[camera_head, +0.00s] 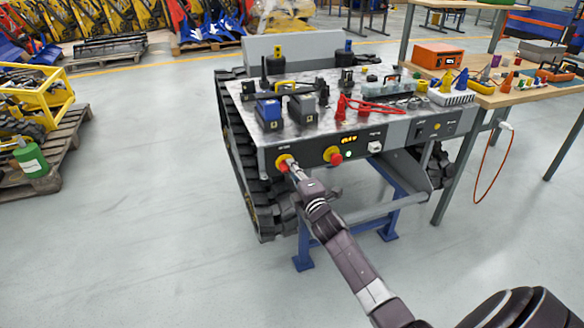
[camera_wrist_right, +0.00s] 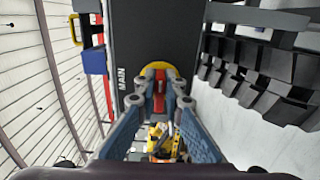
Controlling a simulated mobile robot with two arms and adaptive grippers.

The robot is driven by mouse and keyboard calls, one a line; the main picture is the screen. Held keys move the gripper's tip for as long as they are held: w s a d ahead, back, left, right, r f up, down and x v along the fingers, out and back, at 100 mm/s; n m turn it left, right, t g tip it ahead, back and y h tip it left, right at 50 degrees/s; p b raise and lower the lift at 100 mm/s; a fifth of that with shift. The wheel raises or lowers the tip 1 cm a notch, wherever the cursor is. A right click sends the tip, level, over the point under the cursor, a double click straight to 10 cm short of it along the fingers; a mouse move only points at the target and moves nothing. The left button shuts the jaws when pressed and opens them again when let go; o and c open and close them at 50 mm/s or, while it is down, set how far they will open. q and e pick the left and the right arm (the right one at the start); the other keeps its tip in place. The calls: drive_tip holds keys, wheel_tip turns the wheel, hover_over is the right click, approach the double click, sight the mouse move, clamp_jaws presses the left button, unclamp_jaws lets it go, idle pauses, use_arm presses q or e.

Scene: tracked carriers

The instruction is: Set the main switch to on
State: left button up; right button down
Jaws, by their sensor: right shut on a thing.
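The main switch (camera_head: 282,160) is a red knob on a yellow disc at the left end of the carrier's front panel. In the right wrist view its yellow disc (camera_wrist_right: 156,67) shows beside the word MAIN, with the red handle between my fingers. My right gripper (camera_head: 291,166) reaches in from the lower right and is shut on the knob; it also shows in the right wrist view (camera_wrist_right: 158,100). The fingers hide part of the knob. My left gripper is not in view.
A second red knob on yellow (camera_head: 333,155), a lit display (camera_head: 349,140) and a white socket (camera_head: 375,147) sit farther right on the panel. Batteries (camera_head: 270,113) and red cables (camera_head: 365,106) lie on top. Black tracks (camera_head: 262,200) flank the carrier.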

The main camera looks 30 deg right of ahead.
idle(0.4)
drive_tip(key=c, duration=2)
unclamp_jaws()
drive_tip(key=shift+c, duration=0.2)
drive_tip(key=v, duration=1.2)
